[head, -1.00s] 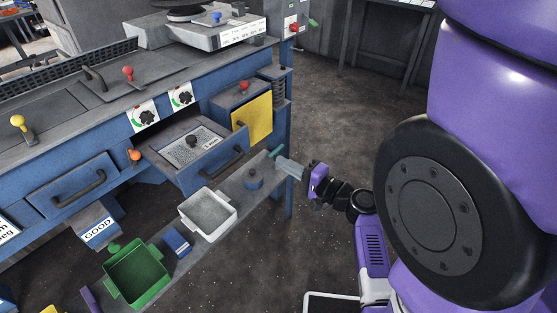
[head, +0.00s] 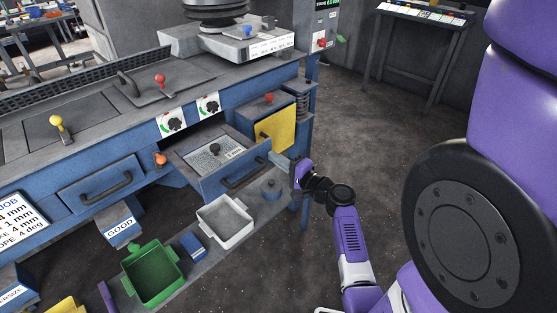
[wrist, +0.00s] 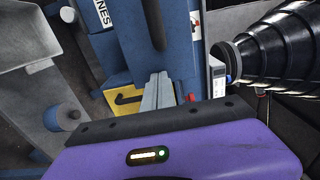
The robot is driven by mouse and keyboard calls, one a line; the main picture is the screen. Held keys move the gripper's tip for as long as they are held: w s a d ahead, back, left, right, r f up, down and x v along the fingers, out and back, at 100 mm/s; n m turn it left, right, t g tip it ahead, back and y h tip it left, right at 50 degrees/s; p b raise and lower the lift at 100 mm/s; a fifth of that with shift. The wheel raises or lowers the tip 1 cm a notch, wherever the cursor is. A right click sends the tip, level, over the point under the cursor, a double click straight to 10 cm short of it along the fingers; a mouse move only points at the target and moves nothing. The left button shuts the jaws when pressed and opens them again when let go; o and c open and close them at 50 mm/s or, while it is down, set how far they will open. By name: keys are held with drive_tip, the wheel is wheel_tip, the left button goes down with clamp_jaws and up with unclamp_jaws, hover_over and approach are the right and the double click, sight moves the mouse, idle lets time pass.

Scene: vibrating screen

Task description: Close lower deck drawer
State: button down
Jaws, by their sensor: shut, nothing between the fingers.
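The lower deck drawer (head: 230,170) is blue and stands pulled out under the machine's top. A grey screen tray with a black knob (head: 214,149) shows inside it. Its dark bar handle (head: 246,172) is on the front. My gripper (head: 280,160) is shut and empty, close to the right end of the drawer front. In the wrist view my gripper's closed grey fingers (wrist: 158,92) point at the blue drawer front (wrist: 130,55), with part of the handle (wrist: 155,20) above them. I cannot tell whether the fingertips touch it.
A yellow panel (head: 276,128) is just behind my gripper on the right. A shelf below holds a white bin (head: 225,221), a blue block (head: 193,245) and a green bin (head: 152,274). Another blue drawer (head: 100,183) is at left. The floor on the right is open.

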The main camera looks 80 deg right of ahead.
sight(231, 130)
drive_tip(key=shift+w, duration=0.15)
drive_tip(key=b+x, duration=0.9)
drive_tip(key=x, duration=1.4)
drive_tip(key=shift+w+a, duration=0.1)
drive_tip(key=shift+a, duration=0.05)
